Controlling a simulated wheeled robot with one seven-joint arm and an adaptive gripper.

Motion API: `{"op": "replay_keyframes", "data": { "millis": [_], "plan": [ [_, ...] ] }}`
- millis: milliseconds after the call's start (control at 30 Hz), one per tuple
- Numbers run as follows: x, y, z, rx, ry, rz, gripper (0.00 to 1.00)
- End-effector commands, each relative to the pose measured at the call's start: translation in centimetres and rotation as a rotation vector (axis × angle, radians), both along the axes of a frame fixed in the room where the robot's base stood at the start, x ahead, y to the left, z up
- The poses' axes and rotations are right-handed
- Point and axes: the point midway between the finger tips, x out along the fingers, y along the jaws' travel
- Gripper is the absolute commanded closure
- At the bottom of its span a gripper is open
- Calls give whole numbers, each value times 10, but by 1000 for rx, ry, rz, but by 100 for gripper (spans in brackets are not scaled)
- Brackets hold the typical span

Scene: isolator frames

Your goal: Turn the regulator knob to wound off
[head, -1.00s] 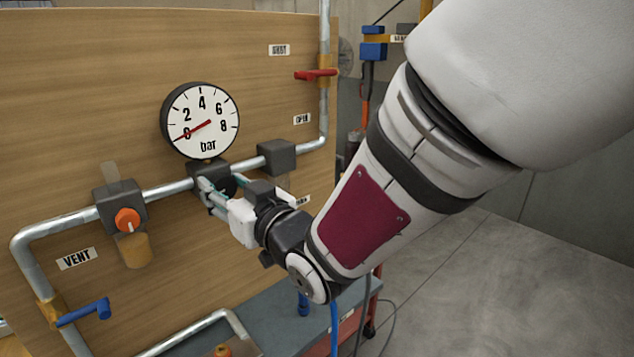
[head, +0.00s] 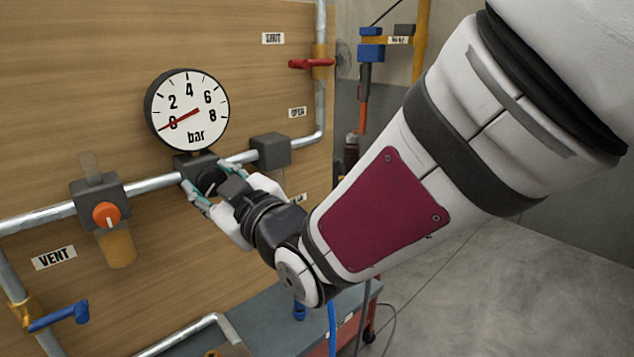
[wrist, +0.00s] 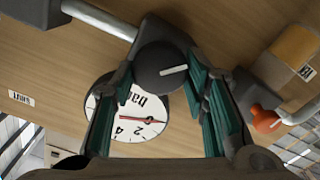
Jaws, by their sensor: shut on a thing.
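The black round regulator knob (wrist: 160,68) with a white line sits between my fingers in the wrist view. In the head view the knob (head: 209,182) is partly hidden by my gripper (head: 203,186). It sits on a dark block (head: 186,161) on the pipe under the gauge. My gripper (wrist: 163,84) is shut on the knob, one teal-padded finger on each side. The white line lies nearly level in the wrist view, slightly tilted. The gauge (head: 187,109), marked in bar, has its red needle at 0; it also shows upside down in the wrist view (wrist: 128,112).
An orange knob (head: 106,215) on another dark block with an amber bowl (head: 118,250) is to the left. A blue lever (head: 58,317) is near the VENT label (head: 54,257). A red lever (head: 311,63) and a dark block (head: 270,151) are to the right.

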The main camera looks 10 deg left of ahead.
Motion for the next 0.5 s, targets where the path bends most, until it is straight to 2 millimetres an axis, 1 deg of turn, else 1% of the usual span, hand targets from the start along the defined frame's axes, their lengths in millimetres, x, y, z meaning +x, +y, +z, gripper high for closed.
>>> {"op": "replay_keyframes", "data": {
  "millis": [500],
  "plan": [
    [0,1,-3,-309,-366,0,87]
  ]
}}
